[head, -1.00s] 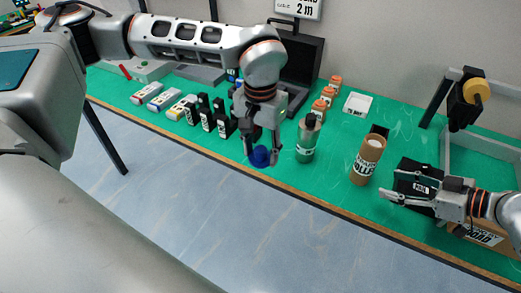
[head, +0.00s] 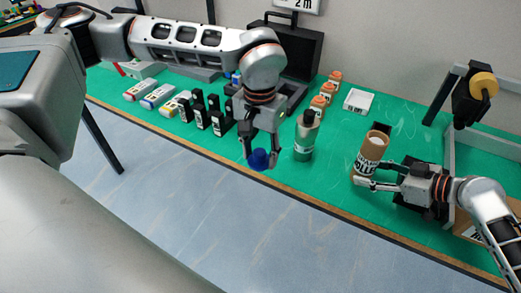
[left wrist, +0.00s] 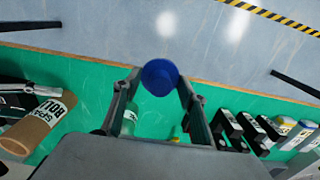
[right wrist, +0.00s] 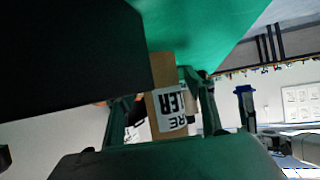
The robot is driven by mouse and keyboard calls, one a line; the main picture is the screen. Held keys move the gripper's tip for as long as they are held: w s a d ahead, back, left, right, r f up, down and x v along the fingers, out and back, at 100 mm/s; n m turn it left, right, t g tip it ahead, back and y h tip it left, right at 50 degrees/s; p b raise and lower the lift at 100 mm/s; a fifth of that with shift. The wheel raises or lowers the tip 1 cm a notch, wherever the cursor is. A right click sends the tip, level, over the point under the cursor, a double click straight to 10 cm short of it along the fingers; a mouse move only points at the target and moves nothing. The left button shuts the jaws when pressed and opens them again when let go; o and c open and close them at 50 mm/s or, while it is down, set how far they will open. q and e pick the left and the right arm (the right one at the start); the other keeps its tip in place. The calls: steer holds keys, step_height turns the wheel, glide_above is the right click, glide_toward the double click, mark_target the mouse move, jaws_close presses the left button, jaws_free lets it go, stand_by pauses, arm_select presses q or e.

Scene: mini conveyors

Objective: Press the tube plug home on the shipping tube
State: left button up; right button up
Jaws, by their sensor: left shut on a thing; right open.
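The shipping tube (head: 373,147) is a brown cardboard cylinder with a white label, standing on the green bench right of centre. The blue tube plug (head: 259,159) is between the fingertips of my left gripper (head: 259,152), which is shut on it above the bench's front edge. The plug also shows in the left wrist view (left wrist: 160,77). My right gripper (head: 361,177) is open at the lower part of the tube. In the right wrist view the labelled tube (right wrist: 170,108) lies between its fingers; contact cannot be told.
A green bottle (head: 304,138) stands between the plug and the tube. Black upright items (head: 217,118) stand left of my left gripper. Orange-capped bottles (head: 326,98) and a white tray (head: 357,100) are behind. A grey frame (head: 449,140) stands at the right.

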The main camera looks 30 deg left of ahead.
arm_select(q)
steer(key=shift+f, duration=0.6)
arm_select(e)
steer(key=shift+w+a+f, duration=0.2)
steer(key=shift+a+f, duration=0.1)
steer(key=shift+a, duration=0.35)
steer(key=c, duration=0.7)
arm_select(q)
steer(key=shift+f+b, duration=0.15)
steer(key=shift+b, duration=0.2)
arm_select(e)
steer(key=shift+f, duration=0.25)
